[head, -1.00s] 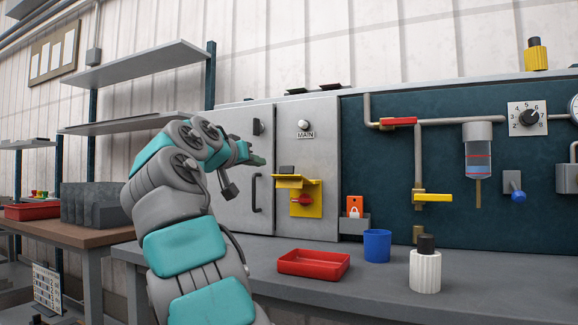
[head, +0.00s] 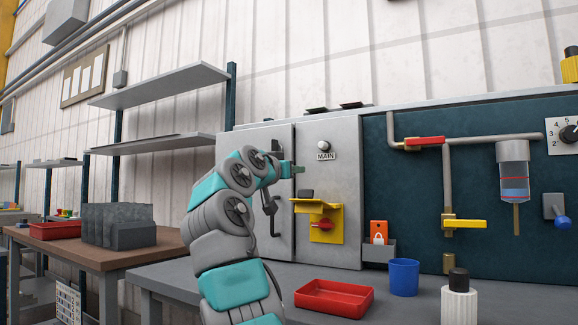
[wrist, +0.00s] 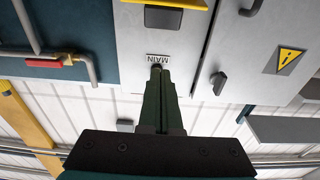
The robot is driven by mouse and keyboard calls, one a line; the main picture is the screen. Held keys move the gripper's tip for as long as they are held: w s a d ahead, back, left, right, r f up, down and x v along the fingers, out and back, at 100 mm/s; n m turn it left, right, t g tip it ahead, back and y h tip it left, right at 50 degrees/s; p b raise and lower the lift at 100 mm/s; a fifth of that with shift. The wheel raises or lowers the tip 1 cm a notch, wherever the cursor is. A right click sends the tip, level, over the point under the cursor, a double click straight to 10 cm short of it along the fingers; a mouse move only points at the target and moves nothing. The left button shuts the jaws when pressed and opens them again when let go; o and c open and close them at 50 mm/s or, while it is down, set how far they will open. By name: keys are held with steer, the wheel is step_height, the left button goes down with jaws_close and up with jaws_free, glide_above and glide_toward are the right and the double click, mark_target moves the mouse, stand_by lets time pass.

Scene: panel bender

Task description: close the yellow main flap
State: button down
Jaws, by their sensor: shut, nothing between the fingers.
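The yellow main flap (head: 312,207) juts out from a yellow plate (head: 330,232) on the grey cabinet, under the MAIN label (head: 325,156). It stands open, roughly level, with a red knob (head: 321,224) showing below it. A small dark block (head: 306,193) sits at the top of the flap. My gripper (head: 299,169) is shut and empty, above the flap and apart from it in the head view. In the wrist view my gripper (wrist: 157,70) points towards the upside-down MAIN label, with a yellow edge of the flap (wrist: 170,4) at the top.
A red tray (head: 333,298), a blue cup (head: 404,277) and a white ribbed bottle (head: 458,304) stand on the bench below. An orange padlock tag (head: 378,232) is right of the flap.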

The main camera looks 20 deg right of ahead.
mark_target(303, 197)
steer(key=x, duration=0.2)
steer(key=p+x, duration=0.1)
steer(key=x, duration=0.1)
steer(key=shift+f, duration=0.3)
steer(key=f, duration=0.1)
steer(key=f+b, duration=0.2)
steer(key=shift+s+a+f, duration=0.1)
steer(key=shift+s+a, duration=0.3)
steer(key=shift+f+b, duration=0.15)
steer(key=shift+b, duration=0.25)
steer(key=shift+a+f+b, duration=0.1)
steer(key=shift+f+b, duration=0.2)
steer(key=shift+b, duration=0.2)
steer(key=shift+s+a+f+t+h+b, duration=0.1)
steer(key=shift+s+f+t+h+b, duration=0.1)
steer(key=shift+t+h+b, duration=0.3)
